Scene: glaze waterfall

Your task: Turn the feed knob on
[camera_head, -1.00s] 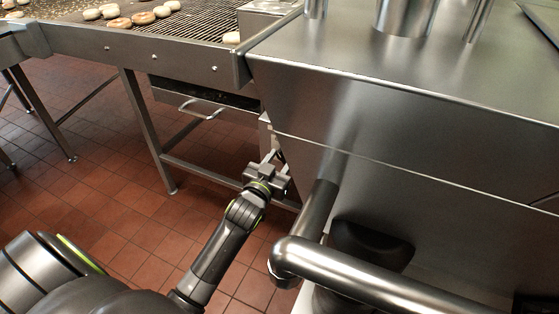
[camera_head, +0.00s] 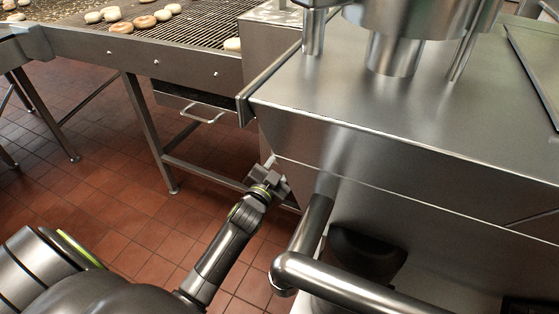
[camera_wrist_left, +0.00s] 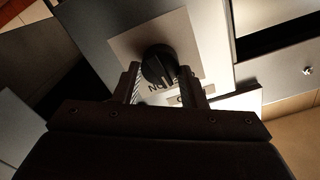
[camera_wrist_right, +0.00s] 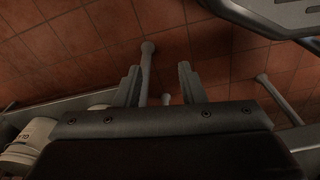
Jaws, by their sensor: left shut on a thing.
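The feed knob (camera_wrist_left: 157,66) is a round black knob on a pale square plate (camera_wrist_left: 128,42) fixed to a metal panel. Dark lettering under it is partly hidden, and I cannot read the knob's setting. My left gripper (camera_wrist_left: 160,76) has one finger on each side of the knob and is shut on it. In the head view my left gripper (camera_head: 270,165) is at the near corner of the steel machine (camera_head: 400,165), and the knob is hidden there. My right gripper (camera_wrist_right: 158,76) is open and empty above the floor; it is outside the head view.
A wire conveyor (camera_head: 130,37) with several doughnuts stands at the back left. A drawer handle (camera_head: 203,115) juts out below it. A thick steel pipe (camera_head: 340,283) runs close to the right of my left arm. White tubs (camera_wrist_right: 28,140) show at left in the right wrist view.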

